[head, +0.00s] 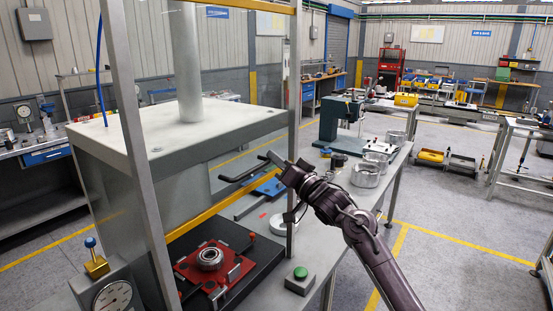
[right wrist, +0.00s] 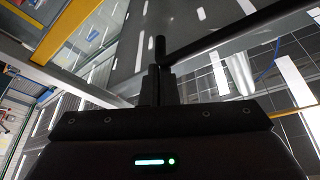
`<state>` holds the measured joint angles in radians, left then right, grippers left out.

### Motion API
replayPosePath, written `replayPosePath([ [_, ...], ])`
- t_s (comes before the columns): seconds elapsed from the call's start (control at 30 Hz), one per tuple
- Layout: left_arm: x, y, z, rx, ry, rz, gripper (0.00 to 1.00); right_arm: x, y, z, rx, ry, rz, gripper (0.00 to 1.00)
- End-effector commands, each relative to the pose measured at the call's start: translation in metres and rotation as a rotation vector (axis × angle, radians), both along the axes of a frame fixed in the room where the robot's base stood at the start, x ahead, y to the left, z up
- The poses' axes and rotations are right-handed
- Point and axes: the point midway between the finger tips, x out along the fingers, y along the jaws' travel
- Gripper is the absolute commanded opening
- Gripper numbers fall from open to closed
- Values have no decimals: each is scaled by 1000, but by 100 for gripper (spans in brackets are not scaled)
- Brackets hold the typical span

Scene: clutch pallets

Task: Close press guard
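The press guard is a tall frame with grey posts and a yellow lower rail (head: 205,215) across the front of the press (head: 150,140). A black bar handle (head: 238,172) stands out from it above this rail. The handle also crosses the right wrist view (right wrist: 225,35). My right gripper (head: 276,163) is at the handle's right end. In the right wrist view its dark fingers (right wrist: 159,85) are close together and appear shut on the handle; their contact is partly hidden. My left gripper is out of view.
A red fixture with a metal ring (head: 210,257) sits on the press bed below the rail. A green button box (head: 300,280) and a white ring (head: 290,222) are on the table near my right arm. A dial gauge (head: 113,297) stands at lower left.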

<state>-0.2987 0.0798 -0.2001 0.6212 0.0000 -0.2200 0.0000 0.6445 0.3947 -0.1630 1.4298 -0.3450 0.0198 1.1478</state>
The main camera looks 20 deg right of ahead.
Motion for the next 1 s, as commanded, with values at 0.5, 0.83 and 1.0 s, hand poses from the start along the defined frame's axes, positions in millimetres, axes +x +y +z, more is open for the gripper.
replayPosePath([
  [0.5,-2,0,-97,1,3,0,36,0,3,-170,-1,16,4,0],
  [0.83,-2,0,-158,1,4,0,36,0,3,-276,-1,14,5,0],
  [1.0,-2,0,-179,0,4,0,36,0,3,-312,-2,12,6,0],
])
